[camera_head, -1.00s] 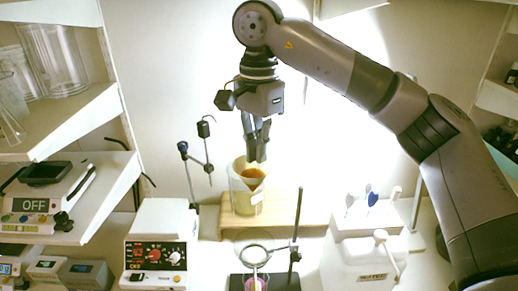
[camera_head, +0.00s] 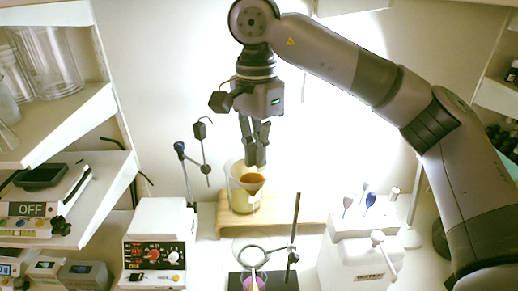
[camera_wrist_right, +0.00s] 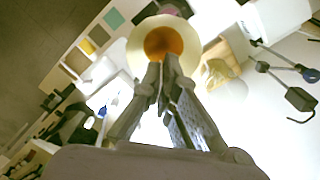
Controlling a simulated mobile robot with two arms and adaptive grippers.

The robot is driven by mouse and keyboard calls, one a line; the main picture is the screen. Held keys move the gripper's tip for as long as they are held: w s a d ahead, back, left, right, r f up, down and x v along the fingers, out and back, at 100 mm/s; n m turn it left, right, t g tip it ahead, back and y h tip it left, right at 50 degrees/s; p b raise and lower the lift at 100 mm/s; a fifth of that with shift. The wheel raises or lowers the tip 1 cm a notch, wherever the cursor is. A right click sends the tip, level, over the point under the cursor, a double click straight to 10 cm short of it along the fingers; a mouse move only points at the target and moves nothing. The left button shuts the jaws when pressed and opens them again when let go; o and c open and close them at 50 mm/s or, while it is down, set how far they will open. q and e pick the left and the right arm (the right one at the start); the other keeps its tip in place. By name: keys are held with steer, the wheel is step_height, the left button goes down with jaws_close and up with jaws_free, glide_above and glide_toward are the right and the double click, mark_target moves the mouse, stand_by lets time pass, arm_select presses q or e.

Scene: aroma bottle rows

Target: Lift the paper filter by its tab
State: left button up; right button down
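The paper filter (camera_head: 250,184), a pale cone with an orange-brown inside, hangs at the fingertips of my right gripper (camera_head: 256,163). In the head view it overlaps the upper part of a glass beaker (camera_head: 240,203). In the right wrist view the filter (camera_wrist_right: 136,52) shows its round rim close to my fingertips (camera_wrist_right: 164,65), with the beaker (camera_wrist_right: 222,82) off to one side and farther away. My right fingers are nearly together at the filter's near rim. The tab itself is hidden between them. My left gripper is not in view.
The beaker stands on a wooden board (camera_head: 290,218). In front is a ring stand (camera_head: 295,235) with a ring (camera_head: 251,256) above a pink-filled vessel (camera_head: 256,284). A hotplate-like box (camera_head: 153,254) stands left, a white device (camera_head: 360,265) right. A thin stand (camera_head: 203,155) rises behind.

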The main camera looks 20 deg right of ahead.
steer(key=shift+s+a+r, duration=0.35)
steer(key=shift+s+r, duration=0.1)
steer(key=shift+r, duration=0.2)
arm_select(q)
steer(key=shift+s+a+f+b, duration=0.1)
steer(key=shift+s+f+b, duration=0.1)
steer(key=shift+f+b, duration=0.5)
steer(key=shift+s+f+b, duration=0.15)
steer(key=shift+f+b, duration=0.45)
steer(key=shift+b, duration=0.1)
arm_select(e)
steer(key=s+a, duration=0.3)
steer(key=s, duration=0.9)
steer(key=shift+s+a+r+t, duration=0.15)
steer(key=shift+a+t, duration=0.05)
steer(key=shift+t, duration=0.1)
